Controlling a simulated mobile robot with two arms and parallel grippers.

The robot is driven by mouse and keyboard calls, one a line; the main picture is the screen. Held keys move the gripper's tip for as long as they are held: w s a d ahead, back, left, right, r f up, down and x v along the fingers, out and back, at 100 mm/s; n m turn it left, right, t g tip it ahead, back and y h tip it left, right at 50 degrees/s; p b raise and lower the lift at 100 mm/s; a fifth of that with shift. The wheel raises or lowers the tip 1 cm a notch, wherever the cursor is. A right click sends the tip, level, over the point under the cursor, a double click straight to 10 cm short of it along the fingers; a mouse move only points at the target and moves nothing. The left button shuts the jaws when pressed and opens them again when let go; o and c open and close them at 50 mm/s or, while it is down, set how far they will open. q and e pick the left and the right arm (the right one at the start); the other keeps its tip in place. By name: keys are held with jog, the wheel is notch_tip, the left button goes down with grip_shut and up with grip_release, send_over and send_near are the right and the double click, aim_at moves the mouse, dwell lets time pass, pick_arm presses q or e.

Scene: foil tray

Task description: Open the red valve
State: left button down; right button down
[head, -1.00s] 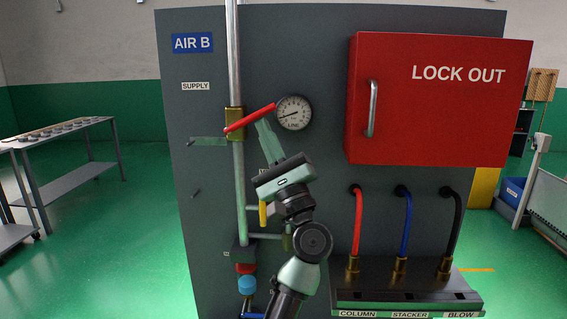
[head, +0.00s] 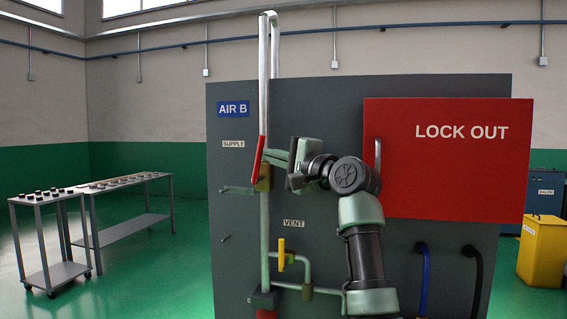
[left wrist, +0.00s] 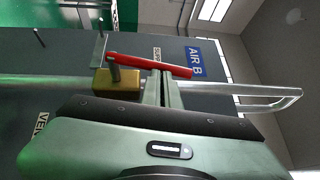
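The red valve handle (head: 258,158) stands almost upright along the vertical supply pipe, leaning slightly, above its brass valve body (head: 264,184). In the left wrist view the red handle (left wrist: 140,64) runs nearly in line with the pipe, beside the brass body (left wrist: 117,84). My left gripper (head: 279,159) is right of the handle, fingers pointing left at it. In the wrist view its fingers (left wrist: 162,88) lie close together with a thin gap, tips at the handle's side, apparently touching it; the handle is not between them. My right gripper is in neither view.
The red LOCK OUT box (head: 455,170) with its bar handle sticks out just right of my left arm. A yellow-handled vent valve (head: 281,254) sits below the gripper. Hoses (head: 475,275) rise at lower right. The gauge is hidden.

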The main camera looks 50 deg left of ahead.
pick_arm(q)
jog(key=shift+s+a+r+n+h+p, duration=0.3)
jog(key=shift+a+n+h, duration=0.25)
jog(key=shift+h, duration=0.35)
jog(key=shift+f, duration=0.1)
